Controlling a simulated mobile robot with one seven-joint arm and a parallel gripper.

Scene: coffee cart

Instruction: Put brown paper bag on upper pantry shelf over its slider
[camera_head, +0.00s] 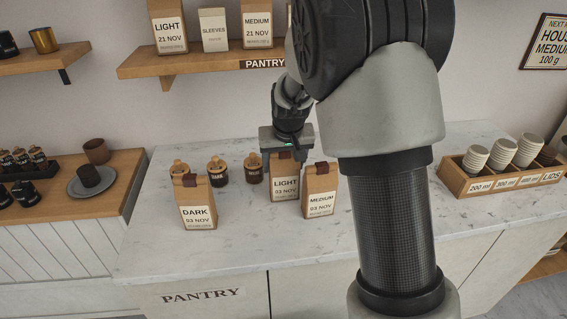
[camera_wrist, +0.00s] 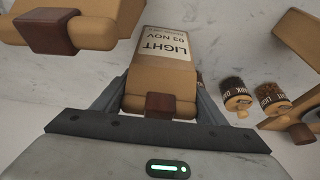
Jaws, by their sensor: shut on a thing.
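Three brown paper bags are on the marble counter: DARK 03 NOV (camera_head: 198,208) at left, LIGHT 03 NOV (camera_head: 285,190) in the middle and MEDIUM 03 NOV (camera_head: 321,205) at right. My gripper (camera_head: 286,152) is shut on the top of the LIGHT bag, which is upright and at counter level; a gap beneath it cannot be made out. In the wrist view, the LIGHT bag (camera_wrist: 167,50) is between the fingers (camera_wrist: 162,90). The upper pantry shelf (camera_head: 190,67) holds bags LIGHT 21 NOV (camera_head: 169,28) and MEDIUM 21 NOV (camera_head: 257,25). I cannot identify a slider.
A white SLEEVES packet (camera_head: 214,30) stands between the shelf bags. Several small jars (camera_head: 217,170) stand behind the counter bags. The MEDIUM bag is close beside the held bag. A cup box (camera_head: 510,175) is at right. My arm hides the shelf's right part.

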